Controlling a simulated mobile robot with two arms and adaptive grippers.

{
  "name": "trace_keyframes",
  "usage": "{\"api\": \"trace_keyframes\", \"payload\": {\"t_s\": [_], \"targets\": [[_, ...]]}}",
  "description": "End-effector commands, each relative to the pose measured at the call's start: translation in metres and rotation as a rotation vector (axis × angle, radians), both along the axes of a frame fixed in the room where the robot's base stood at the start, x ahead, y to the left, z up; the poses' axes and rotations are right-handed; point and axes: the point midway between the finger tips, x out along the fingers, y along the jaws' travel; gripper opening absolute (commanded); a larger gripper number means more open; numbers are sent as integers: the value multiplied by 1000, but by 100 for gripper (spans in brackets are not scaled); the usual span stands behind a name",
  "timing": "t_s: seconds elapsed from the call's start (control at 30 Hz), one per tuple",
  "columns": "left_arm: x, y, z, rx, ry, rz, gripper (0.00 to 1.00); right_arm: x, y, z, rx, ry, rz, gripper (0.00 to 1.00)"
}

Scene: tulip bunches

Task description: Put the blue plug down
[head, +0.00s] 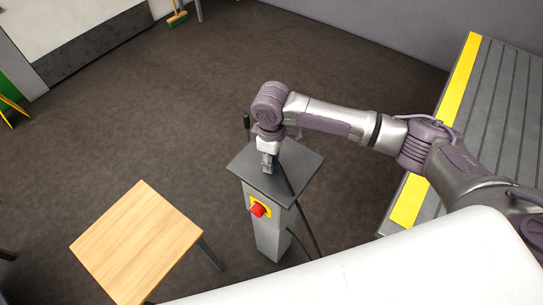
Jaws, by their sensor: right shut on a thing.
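My right arm reaches in from the right, and my right gripper (268,160) points down over the dark top plate of a grey pedestal (243,162). The gripper is shut on the blue plug (267,169), of which only a small bluish part shows between the fingers. The plug is at or just above the plate; I cannot tell whether it touches. A dark cable (290,187) runs from near the gripper across the plate and down the pedestal's right side. My left gripper is not in view.
A red button on a yellow plate (259,209) is on the pedestal's front. A small wooden table (138,242) stands at the lower left. A grey ribbed platform with a yellow edge (463,75) is at the right. A broom (177,17) is far back. Open floor lies behind the pedestal.

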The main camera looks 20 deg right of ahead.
Motion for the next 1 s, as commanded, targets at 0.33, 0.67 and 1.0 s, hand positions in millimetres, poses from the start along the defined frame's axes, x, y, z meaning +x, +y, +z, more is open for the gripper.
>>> {"api": "trace_keyframes", "payload": {"t_s": [0.33, 0.67, 1.0], "targets": [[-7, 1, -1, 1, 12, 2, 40, 0, 0, -2, 1, -1, 0, 49], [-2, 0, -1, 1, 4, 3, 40, 0, 0, -2, 0, 0, 0, 64], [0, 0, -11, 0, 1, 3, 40, 1, 0, 33, 2, -5, 1, 64]]}}
